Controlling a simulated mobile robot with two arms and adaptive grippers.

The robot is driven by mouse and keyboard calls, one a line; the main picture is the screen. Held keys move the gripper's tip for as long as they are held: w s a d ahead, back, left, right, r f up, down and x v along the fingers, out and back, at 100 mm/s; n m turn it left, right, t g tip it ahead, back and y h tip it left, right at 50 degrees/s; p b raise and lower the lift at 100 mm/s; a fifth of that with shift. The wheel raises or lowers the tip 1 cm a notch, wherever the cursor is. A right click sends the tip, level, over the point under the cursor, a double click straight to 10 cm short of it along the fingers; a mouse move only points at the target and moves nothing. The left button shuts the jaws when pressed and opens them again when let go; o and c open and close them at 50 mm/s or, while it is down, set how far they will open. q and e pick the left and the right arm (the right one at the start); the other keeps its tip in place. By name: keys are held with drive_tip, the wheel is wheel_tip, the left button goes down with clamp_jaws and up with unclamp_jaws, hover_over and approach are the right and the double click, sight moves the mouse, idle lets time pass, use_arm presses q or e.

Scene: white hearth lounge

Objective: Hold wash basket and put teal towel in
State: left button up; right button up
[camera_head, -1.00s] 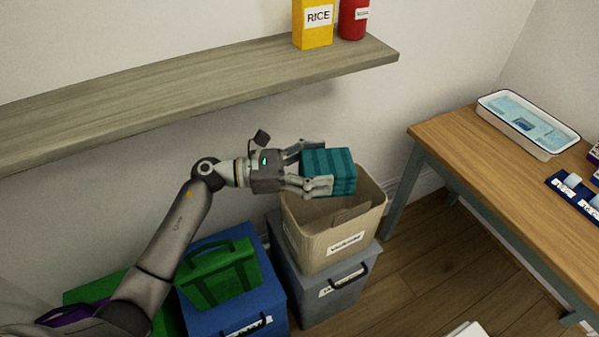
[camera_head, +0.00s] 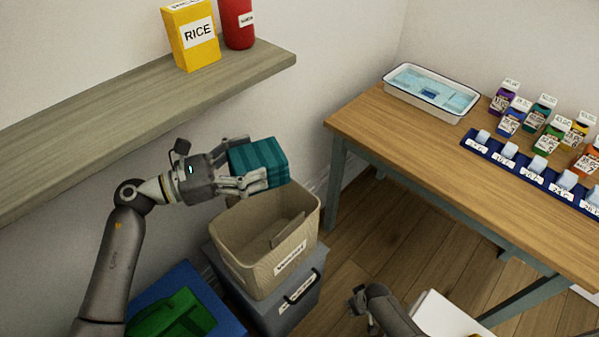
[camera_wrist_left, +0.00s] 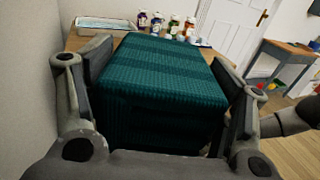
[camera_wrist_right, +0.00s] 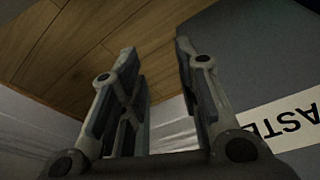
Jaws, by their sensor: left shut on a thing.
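The teal towel (camera_head: 262,160) is a folded, striped block, also large in the left wrist view (camera_wrist_left: 160,82). My left gripper (camera_head: 252,163) is shut on it from two sides and holds it above the back left part of the basket's opening.
The basket stands on a grey bin (camera_head: 262,312), whose labelled side fills the right of the right wrist view. A shelf (camera_head: 120,125) with a rice box (camera_head: 192,38) and red container (camera_head: 238,22) is at left. A wooden table (camera_head: 400,135) is at right.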

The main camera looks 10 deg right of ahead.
drive_tip(key=w+a+r+n+t+y, duration=0.1)
drive_tip(key=w+r, duration=0.7)
drive_tip(key=w, duration=0.2)
drive_tip(key=w+r+t+y, duration=0.1)
drive_tip(key=w+r, duration=0.7)
drive_tip(key=w, duration=0.3)
drive_tip(key=w+a+r+n+y, duration=0.1)
drive_tip(key=w+a+r, duration=0.1)
drive_tip(key=w+r, duration=0.6)
drive_tip(key=w+a+r+n+y, duration=0.1)
drive_tip(key=w+r, duration=0.3)
drive_tip(key=r, duration=0.9)
wheel_tip(320, 180, up, 3)
drive_tip(key=n+g+h, duration=0.2)
drive_tip(key=g+h, duration=0.2)
hover_over(301, 201)
drive_tip(key=shift+w+r, duration=0.1)
drive_tip(key=shift+w, duration=0.2)
drive_tip(key=shift+f, duration=0.3)
wheel_tip(301, 201, down, 11)
drive_tip(key=shift+f, duration=0.1)
drive_tip(key=shift+c, duration=0.4)
clamp_jaws()
